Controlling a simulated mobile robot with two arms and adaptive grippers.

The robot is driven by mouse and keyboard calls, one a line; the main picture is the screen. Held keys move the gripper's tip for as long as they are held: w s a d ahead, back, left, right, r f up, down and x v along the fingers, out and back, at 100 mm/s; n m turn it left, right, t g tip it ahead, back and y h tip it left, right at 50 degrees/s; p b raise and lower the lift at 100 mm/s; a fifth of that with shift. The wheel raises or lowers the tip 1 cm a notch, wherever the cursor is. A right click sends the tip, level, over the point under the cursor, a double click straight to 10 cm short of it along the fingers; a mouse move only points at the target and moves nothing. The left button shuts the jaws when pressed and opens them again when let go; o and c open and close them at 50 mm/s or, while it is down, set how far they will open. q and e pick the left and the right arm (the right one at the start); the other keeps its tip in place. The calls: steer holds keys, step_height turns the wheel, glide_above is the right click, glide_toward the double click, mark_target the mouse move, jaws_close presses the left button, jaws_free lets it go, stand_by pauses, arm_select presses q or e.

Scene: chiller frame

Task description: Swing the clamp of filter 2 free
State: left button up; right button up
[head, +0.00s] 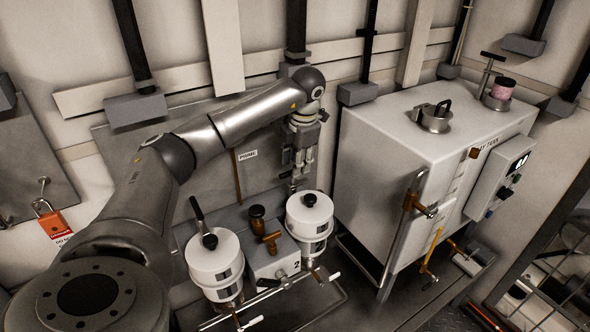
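Two white filter housings with black knobs on their lids stand on the skid. The right housing (310,222) has a "2" marked on the grey block near its foot, so I take it as filter 2. The left housing (214,262) has a dark handle (196,208) standing up at its lid's back edge. My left gripper (295,178) points down at the back left edge of filter 2's lid. It covers the place where that filter's clamp handle could be, and I cannot tell whether its fingers hold it. My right gripper is out of view.
A brass valve (271,242) and dark knob (257,217) sit between the housings. A big white tank (400,150) with a sight tube and control box (500,178) stands at right. An orange padlock (52,222) hangs at left. Pipes with white-ended levers run in front.

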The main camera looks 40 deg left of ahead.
arm_select(q)
step_height(320, 180, up, 8)
steer(key=d, duration=0.1)
steer(key=shift+s+d, duration=0.2)
steer(key=shift+s, duration=0.05)
stand_by(0.4)
